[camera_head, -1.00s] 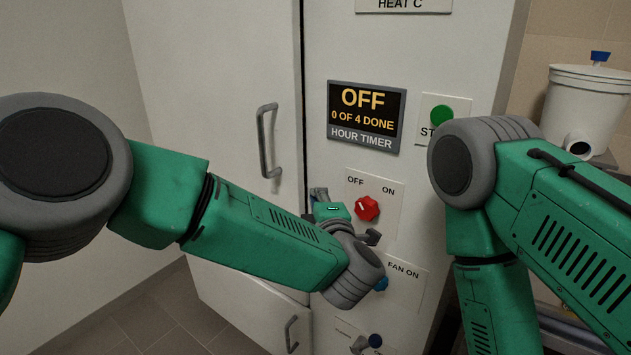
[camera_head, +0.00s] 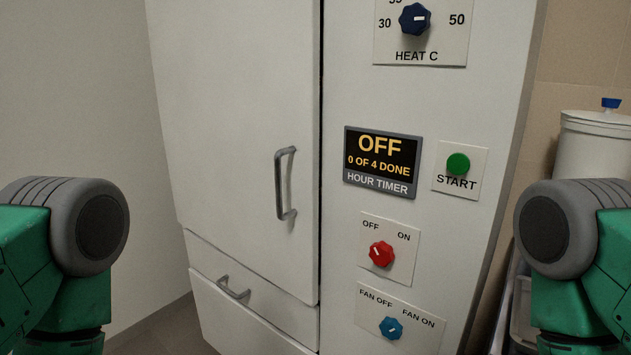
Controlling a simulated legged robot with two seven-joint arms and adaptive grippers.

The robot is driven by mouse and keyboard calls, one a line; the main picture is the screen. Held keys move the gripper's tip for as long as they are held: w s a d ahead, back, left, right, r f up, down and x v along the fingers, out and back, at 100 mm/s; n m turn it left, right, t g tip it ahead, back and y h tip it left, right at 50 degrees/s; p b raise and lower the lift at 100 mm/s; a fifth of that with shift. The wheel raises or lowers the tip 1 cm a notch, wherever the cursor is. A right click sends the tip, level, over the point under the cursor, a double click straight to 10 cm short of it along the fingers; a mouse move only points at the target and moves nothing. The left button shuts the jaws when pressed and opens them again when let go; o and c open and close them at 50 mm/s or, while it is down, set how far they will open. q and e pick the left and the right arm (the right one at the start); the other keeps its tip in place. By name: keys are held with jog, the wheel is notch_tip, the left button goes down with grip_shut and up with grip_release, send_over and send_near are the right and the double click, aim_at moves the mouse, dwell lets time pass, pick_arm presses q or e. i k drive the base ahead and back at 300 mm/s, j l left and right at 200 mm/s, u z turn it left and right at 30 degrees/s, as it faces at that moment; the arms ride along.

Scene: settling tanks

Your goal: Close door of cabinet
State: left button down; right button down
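The white cabinet fills the middle of the view. Its tall door (camera_head: 235,110) has a grey bar handle (camera_head: 285,184) near its right edge. The door lies about flush with the front, with a narrow dark gap along its right edge; I cannot tell whether it is latched. Below it is a drawer-like panel (camera_head: 262,318) with its own grey handle (camera_head: 233,288). Only the upper parts of my two green and grey arms show, at the left and right edges. Both grippers are out of view, and nothing covers the door or its handle.
Right of the door are a red off/on knob (camera_head: 382,254), a blue fan knob (camera_head: 390,327), a green start button (camera_head: 458,164), a timer display (camera_head: 381,162) reading OFF, and a heat knob (camera_head: 414,19). A white bucket (camera_head: 595,150) stands at the right. A plain wall is at left.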

aim_at(238, 82)
jog(key=j+z, duration=0.4)
jog(key=i+j+z, duration=0.1)
jog(key=j+z, duration=0.2)
jog(key=z, duration=0.15)
jog(key=j+z, duration=0.4)
jog(key=k+j+z, duration=0.15)
jog(key=j+z, duration=0.25)
jog(key=l, duration=0.1)
